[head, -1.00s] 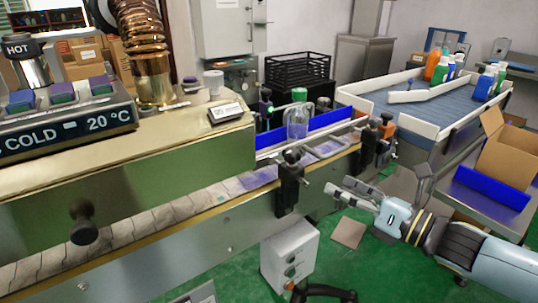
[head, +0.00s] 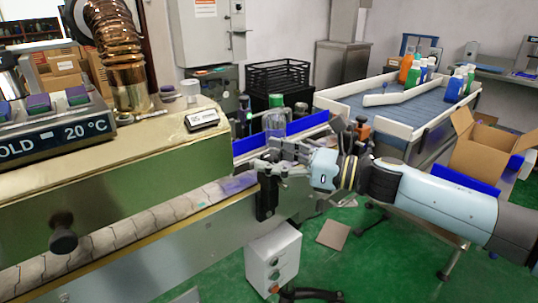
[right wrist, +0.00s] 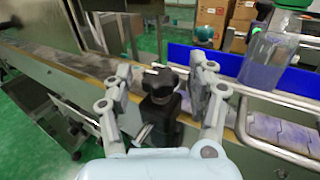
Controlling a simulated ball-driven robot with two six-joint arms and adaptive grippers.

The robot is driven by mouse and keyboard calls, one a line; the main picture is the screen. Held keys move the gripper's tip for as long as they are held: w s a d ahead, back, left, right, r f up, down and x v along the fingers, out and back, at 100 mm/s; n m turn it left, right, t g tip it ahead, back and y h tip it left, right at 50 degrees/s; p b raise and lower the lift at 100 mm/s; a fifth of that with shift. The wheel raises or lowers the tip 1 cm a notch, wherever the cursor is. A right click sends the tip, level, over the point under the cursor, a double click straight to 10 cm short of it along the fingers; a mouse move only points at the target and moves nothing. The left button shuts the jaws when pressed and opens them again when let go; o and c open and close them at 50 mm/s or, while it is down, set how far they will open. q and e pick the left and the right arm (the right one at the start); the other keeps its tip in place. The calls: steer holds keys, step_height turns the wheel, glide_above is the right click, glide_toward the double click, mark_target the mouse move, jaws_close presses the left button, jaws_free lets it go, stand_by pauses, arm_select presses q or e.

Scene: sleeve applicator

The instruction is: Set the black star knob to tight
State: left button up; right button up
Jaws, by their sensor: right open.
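The black star knob (right wrist: 160,84) sits on a black clamp block (right wrist: 158,118) at the conveyor's near rail. In the right wrist view it stands between the two fingers of my right gripper (right wrist: 160,70), with a gap visible on each side. The gripper is open. In the head view my right gripper (head: 268,161) reaches in from the right over the clamp and hides most of the knob; the clamp's lower part (head: 266,200) shows below. I cannot read the knob's setting. My left gripper is out of view.
A clear bottle with a green cap (head: 276,118) stands on the belt behind the knob, by a blue guide rail (head: 308,123). Metal guide rods (right wrist: 275,98) lie right of the gripper. A grey control box (head: 273,258) stands below. Another clamp (head: 361,130) is farther right.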

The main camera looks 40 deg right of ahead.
steer(key=shift+w+a, duration=0.3)
steer(key=shift+w, duration=0.15)
steer(key=c, duration=1.2)
steer(key=shift+w+f, duration=0.1)
